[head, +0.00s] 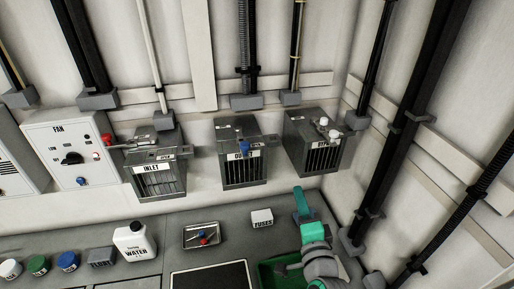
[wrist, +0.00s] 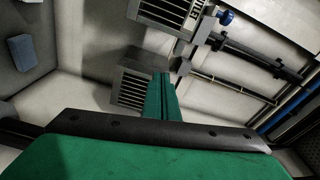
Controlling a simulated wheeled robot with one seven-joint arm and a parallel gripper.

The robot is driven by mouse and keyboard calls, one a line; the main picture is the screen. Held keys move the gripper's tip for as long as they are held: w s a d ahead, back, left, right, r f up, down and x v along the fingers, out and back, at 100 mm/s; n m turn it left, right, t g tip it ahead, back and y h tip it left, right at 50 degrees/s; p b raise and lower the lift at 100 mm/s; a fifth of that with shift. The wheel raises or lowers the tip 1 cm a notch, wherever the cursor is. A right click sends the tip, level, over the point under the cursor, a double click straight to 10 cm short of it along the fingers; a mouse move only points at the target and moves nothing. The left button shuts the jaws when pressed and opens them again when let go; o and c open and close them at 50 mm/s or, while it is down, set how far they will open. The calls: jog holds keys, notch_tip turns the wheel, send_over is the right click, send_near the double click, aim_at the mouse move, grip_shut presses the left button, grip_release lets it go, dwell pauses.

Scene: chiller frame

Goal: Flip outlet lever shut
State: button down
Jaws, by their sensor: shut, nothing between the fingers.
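The outlet box (head: 241,165) is the grey slatted box in the middle of the wall row, its label partly covered. Its blue-tipped lever (head: 244,147) shows at the box's front top edge; its exact angle is hard to tell. A blue knob (wrist: 226,17) shows in the wrist view beside a slatted box at the top, apart from my fingers. My gripper (head: 301,193) is green, below the right-hand box and to the right of the outlet box, touching neither as far as I can tell. Its fingers (wrist: 163,80) are together and empty.
The inlet box (head: 158,180) with a red-tipped lever (head: 107,140) is to the left. Another slatted box (head: 312,155) with white knobs is to the right. Below are a water jug (head: 134,242), a fuses box (head: 262,218) and a small tray (head: 187,240). Black pipes run along the right wall.

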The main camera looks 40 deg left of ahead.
jog(key=a+r+n+g+y, duration=0.2)
jog(key=a+r, duration=0.3)
jog(key=r, duration=0.5)
jog(key=shift+s+a+g+y, duration=0.2)
jog(key=shift+s+g+y, duration=0.25)
jog(key=shift+g+y, duration=0.15)
jog(key=shift+w+a, duration=0.25)
jog(key=shift+a, duration=1.3)
jog(key=shift+w+a, duration=0.25)
jog(key=shift+a, duration=1.35)
jog(key=shift+w+a, duration=0.25)
jog(key=shift+a, duration=1.3)
